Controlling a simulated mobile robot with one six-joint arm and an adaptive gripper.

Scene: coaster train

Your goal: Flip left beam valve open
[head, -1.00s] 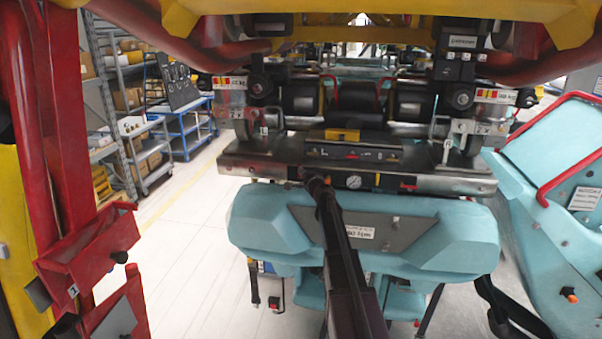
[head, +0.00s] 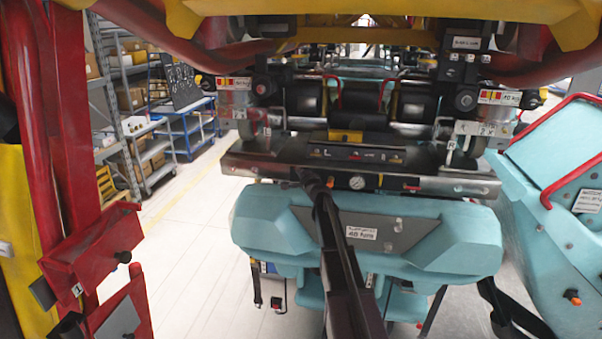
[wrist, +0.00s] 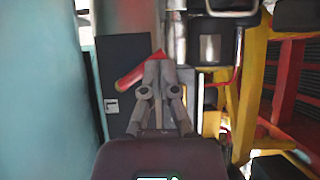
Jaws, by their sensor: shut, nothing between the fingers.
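The beam (head: 250,166) is a dark metal bar across the teal car front, with a gauge (head: 357,183) at its middle. In the wrist view a red lever (wrist: 130,78), which looks like the left beam valve's handle, lies slanted just left of my fingertips. My gripper (wrist: 158,66) is shut and empty, its tips close beside the lever; I cannot tell whether they touch. In the head view my gripper (head: 306,176) is at the beam's front face, left of the gauge, and my arm hides part of that face. A small orange part (head: 330,182) shows just right of it.
A yellow block (head: 345,135) sits on top of the beam. The teal car front (head: 270,225) bulges out below it. A red post (head: 55,150) stands at left and a teal seat with a red bar (head: 560,170) at right. Shelves (head: 125,100) stand behind, beyond open floor.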

